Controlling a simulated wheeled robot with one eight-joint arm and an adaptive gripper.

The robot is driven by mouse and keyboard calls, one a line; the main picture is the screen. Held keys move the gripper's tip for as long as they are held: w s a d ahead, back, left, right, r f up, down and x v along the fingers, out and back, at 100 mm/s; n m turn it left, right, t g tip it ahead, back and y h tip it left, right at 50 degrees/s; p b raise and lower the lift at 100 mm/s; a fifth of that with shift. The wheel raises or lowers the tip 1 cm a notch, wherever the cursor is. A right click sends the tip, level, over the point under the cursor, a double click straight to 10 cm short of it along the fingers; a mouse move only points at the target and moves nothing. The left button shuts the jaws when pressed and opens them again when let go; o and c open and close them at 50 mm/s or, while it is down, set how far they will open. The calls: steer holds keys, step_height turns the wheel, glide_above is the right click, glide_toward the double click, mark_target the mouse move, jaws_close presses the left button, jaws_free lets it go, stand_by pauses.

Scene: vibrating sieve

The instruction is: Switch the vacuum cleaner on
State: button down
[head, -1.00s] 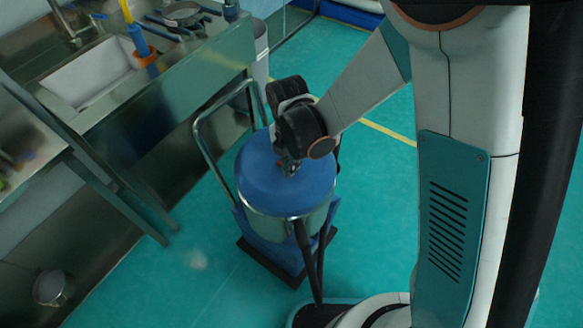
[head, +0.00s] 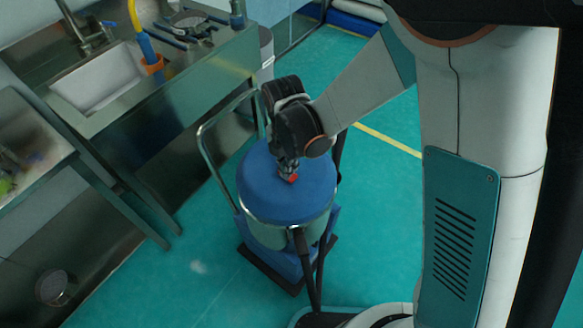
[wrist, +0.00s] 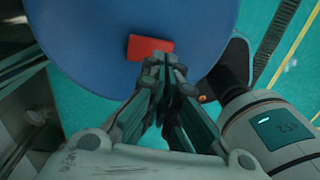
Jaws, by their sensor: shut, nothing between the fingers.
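The vacuum cleaner has a round blue lid (head: 262,187) on a metal drum and stands on the teal floor on a dark wheeled base. A red switch (wrist: 150,47) sits on the blue lid. It also shows in the head view (head: 293,178) at my fingertips. My gripper (wrist: 168,62) is shut and empty, pointing down at the lid. In the wrist view its fingertips overlap the lower right edge of the red switch. I cannot tell whether they touch it.
A metal handle frame (head: 203,150) rises behind the vacuum cleaner. A dark hose (head: 303,255) hangs at its front. A steel counter with a sink (head: 98,75) and tools stands at the left. A grey bin (head: 265,50) is behind.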

step_height(320, 180, up, 12)
steer(key=s+d+p, duration=0.1)
steer(key=p, duration=0.3)
steer(key=shift+d, duration=0.25)
steer(key=shift+f, duration=0.1)
steer(key=w+d+r+m+t, duration=0.1)
steer(key=w+d+r+m, duration=0.25)
steer(key=w+d, duration=0.2)
steer(key=w+d+r+m+t, duration=0.2)
steer(key=w+d+m, duration=0.25)
steer(key=w, duration=0.25)
steer(key=s+d+r+m+t, duration=0.1)
steer(key=s+d+r+m, duration=0.2)
steer(key=s+m, duration=0.4)
steer(key=s+d+r+m+t, duration=0.2)
steer(key=s+d+r+m, duration=0.1)
steer(key=s+d+m, duration=0.3)
steer(key=s+d+r+m+t, duration=0.1)
steer(key=s+d+r+m, duration=0.2)
steer(key=s+m, duration=0.5)
steer(key=shift+s+d+r+t+b, duration=0.3)
steer(key=shift+s+d+r+b, duration=0.15)
steer(key=shift+d, duration=0.45)
